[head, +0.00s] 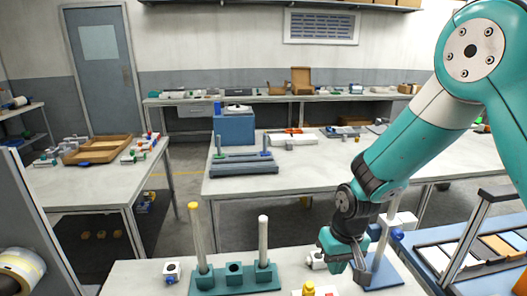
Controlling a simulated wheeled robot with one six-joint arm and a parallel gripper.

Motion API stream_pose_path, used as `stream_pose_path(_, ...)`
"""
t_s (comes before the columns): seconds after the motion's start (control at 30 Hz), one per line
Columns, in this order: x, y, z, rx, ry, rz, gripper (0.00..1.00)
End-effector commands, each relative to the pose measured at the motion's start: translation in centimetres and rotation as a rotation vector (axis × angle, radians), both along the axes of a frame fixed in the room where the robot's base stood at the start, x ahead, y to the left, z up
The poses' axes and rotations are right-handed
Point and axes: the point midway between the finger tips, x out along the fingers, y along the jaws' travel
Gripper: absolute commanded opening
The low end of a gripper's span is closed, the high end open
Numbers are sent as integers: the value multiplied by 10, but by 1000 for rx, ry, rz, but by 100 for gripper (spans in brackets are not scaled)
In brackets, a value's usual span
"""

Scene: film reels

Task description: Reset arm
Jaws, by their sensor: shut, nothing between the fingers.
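My teal and white arm reaches in from the upper right of the head view and bends down over the near bench. My gripper (348,264) hangs low above the bench's right half, pointing down. It is shut with nothing held. It is close in front of a blue-grey stand (388,272), which my wrist partly hides. Small white parts (316,259) lie just left of the gripper. I cannot tell whether it touches anything.
A yellow-topped piece (308,288) lies in front of my gripper. A framed rack (465,240) stands at right. Aisle floor lies beyond.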

Motion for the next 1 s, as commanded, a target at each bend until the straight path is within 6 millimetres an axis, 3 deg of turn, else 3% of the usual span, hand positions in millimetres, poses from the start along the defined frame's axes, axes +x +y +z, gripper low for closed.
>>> stream_pose_path(0.03, -11, 6, 27, 34, -16, 28, 0)
stream_pose_path(0.2, -68, 21, 101, 133, -37, 147, 0)
stream_pose_path(0.4, -148, 27, 156, 218, -68, 305, 0)
stream_pose_path(0.5, -180, 27, 169, 242, -81, 369, 0)
stream_pose_path(0.63, -206, 26, 176, 260, -91, 421, 0)
stream_pose_path(1.0, -213, 25, 178, 264, -93, 438, 0)
